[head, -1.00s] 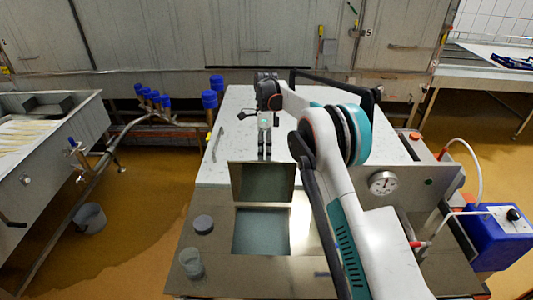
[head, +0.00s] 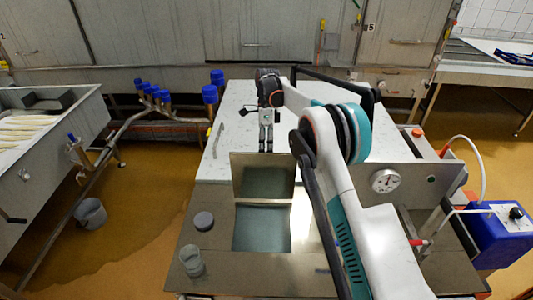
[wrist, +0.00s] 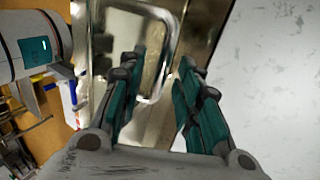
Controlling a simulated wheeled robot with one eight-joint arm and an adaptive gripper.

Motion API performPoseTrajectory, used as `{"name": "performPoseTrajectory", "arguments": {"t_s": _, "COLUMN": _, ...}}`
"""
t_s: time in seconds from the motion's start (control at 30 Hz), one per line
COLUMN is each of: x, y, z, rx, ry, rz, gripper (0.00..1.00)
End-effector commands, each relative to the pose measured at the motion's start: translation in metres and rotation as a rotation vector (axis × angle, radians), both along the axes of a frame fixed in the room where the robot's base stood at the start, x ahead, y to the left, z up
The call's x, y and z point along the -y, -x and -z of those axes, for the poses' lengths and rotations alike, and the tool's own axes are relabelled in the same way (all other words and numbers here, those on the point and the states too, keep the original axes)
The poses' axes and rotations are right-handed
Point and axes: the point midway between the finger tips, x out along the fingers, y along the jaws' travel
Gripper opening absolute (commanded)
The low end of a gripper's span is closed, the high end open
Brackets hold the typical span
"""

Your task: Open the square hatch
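The square hatch is open in the head view. Its metal lid (head: 263,180) stands up along the far edge of the square opening (head: 262,228). My gripper (head: 266,150) is at the top edge of the lid, on its far side, fingers pointing down. In the wrist view my gripper (wrist: 160,95) has its two fingers apart. The gap between the fingers shows shiny metal, and I see no grip on the handle. Whether a finger touches the lid cannot be told.
A clear beaker (head: 192,263) and a grey round puck (head: 203,221) stand left of the opening on the metal top. The white tabletop (head: 225,150) beyond the lid is mostly clear. A pressure gauge (head: 384,181) and a blue box (head: 496,235) are at the right.

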Motion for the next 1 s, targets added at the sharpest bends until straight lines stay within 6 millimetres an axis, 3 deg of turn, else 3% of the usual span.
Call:
{"name": "performPoseTrajectory", "arguments": {"t_s": 0.4, "x": 0.002, "y": -0.023, "z": -0.048, "rx": 0.002, "ry": 0.001, "rz": 0.002, "gripper": 0.31}}
{"name": "performPoseTrajectory", "arguments": {"t_s": 1.0, "x": 0.003, "y": -0.026, "z": -0.060, "rx": 0.003, "ry": 0.001, "rz": 0.001, "gripper": 0.31}}
